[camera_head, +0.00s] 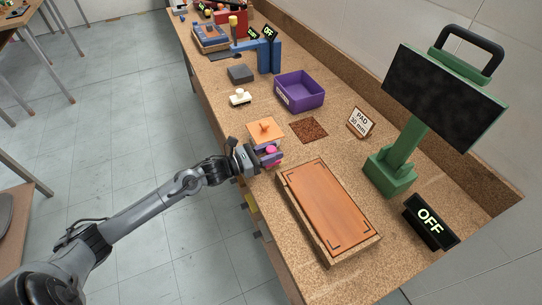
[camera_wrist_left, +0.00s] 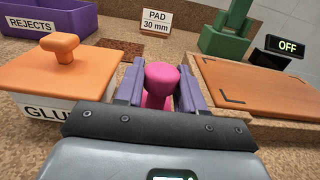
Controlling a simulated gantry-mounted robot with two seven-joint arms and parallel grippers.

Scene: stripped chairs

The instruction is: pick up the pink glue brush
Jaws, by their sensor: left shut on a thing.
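The pink glue brush (camera_wrist_left: 161,80) stands between the fingers of my left gripper (camera_wrist_left: 160,88) in the left wrist view. The gripper is shut on it. In the head view the pink top of the brush (camera_head: 271,150) shows between the purple fingers of my left gripper (camera_head: 270,154), at the front edge of the bench. The brush's lower part is hidden by the gripper. Beside it is the glue pot, with an orange lid and knob (camera_head: 265,128); its label, partly covered, reads "GLU" in the left wrist view (camera_wrist_left: 42,108). My right gripper is not in view.
A wooden board with an orange-brown panel (camera_head: 325,205) lies right of the gripper. Behind are a brown mat (camera_head: 309,130), a "PAD 30 mm" sign (camera_head: 361,122), a purple "REJECTS" bin (camera_head: 300,91) and a green stand with a dark screen (camera_head: 391,172). An "OFF" display (camera_head: 430,221) stands at right.

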